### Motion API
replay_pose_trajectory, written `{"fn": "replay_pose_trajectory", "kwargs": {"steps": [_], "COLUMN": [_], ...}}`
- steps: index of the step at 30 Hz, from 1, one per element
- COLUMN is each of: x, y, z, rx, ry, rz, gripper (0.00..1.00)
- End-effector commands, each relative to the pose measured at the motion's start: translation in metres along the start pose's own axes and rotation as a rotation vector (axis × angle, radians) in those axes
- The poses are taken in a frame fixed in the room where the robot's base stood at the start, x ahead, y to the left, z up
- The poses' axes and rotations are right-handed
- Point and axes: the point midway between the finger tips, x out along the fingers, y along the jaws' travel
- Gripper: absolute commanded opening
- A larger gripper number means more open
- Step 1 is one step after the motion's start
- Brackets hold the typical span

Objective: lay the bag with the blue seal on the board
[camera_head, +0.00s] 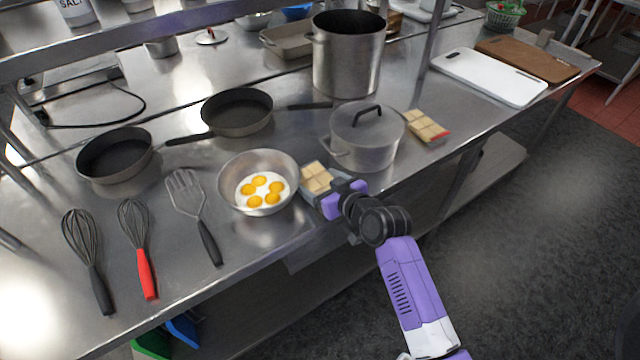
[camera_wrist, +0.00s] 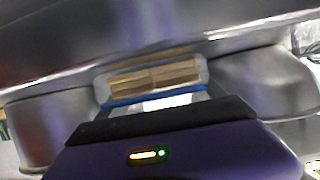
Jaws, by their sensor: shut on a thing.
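The bag with the blue seal (camera_head: 315,176) holds pale blocks and is at my gripper (camera_head: 326,196), between the steel bowl and the lidded pot. In the wrist view the same bag (camera_wrist: 152,78) shows its blue strip facing my gripper (camera_wrist: 165,103), which is shut on that end. I cannot tell whether the bag touches the counter. A similar bag with a red seal (camera_head: 427,127) lies right of the pot. A white board (camera_head: 488,77) and a brown board (camera_head: 527,60) lie at the far right of the counter.
The lidded pot (camera_head: 365,140) and a tall pot (camera_head: 348,65) stand between my gripper and the boards. A bowl of egg yolks (camera_head: 235,170) is close on the left. Pans, whisks and a spatula (camera_head: 195,205) lie further left. The white board is bare.

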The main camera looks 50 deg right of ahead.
Motion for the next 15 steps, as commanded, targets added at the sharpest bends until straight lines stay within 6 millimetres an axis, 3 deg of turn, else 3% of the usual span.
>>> {"fn": "replay_pose_trajectory", "kwargs": {"steps": [10, 15], "x": [-0.007, -0.035], "y": [-0.001, -0.001], "z": [-0.018, -0.001], "rx": [-0.001, 0.001], "ry": [0.001, -0.002], "rz": [-0.001, 0.000], "gripper": [0.27, 0.27]}}
